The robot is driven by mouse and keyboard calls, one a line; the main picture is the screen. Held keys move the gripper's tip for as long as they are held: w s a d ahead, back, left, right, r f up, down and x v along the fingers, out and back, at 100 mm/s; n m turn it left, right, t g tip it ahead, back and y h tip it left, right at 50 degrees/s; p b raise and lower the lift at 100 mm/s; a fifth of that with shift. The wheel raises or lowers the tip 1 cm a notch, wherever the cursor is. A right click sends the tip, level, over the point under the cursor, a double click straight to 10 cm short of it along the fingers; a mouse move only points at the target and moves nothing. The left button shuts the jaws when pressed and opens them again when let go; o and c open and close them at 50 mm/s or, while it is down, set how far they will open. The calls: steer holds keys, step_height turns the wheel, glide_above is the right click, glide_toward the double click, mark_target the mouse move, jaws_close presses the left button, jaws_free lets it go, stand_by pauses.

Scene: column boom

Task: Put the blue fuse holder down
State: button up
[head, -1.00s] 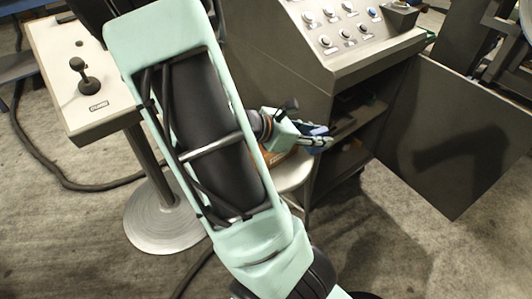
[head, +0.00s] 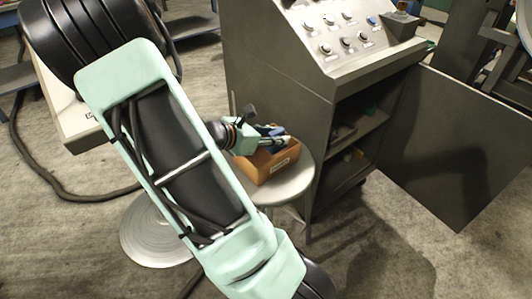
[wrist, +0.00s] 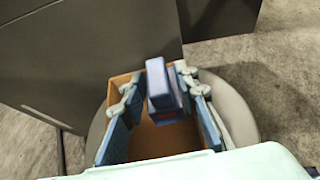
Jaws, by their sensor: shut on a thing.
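The blue fuse holder (wrist: 158,86) is between the fingers of my gripper (wrist: 163,108) in the wrist view. It looks upright and blocky, close against the right finger. In the head view my gripper (head: 272,139) is over the open orange-brown box (head: 270,166), and a bit of the blue fuse holder (head: 270,130) shows at the fingers. My gripper is shut on it. In the wrist view the box (wrist: 165,142) lies below the holder and fingers. The holder's lower end is partly hidden, and I cannot tell whether it touches the box floor.
The box stands on a round pale stool (head: 297,184). A grey control cabinet (head: 268,85) with knobs and open shelves stands close behind, its door (head: 455,145) swung out to the right. A pedestal base (head: 150,232) and cables are at the left. Bare floor lies at front right.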

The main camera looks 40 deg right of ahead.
steer(key=w+f, duration=0.1)
steer(key=w+a+f, duration=0.1)
steer(key=f, duration=0.1)
steer(key=shift+w+b, duration=0.15)
steer(key=shift+b, duration=0.2)
steer(key=f, duration=0.1)
steer(key=f+b, duration=0.1)
steer(key=f, duration=0.1)
steer(key=shift+w+a+f, duration=0.15)
steer(key=shift+w+f, duration=0.05)
steer(key=shift+f, duration=0.1)
steer(key=o, duration=1.2)
steer(key=shift+r, duration=0.2)
steer(key=p+v, duration=0.3)
steer(key=v, duration=0.9)
steer(key=shift+f, duration=0.15)
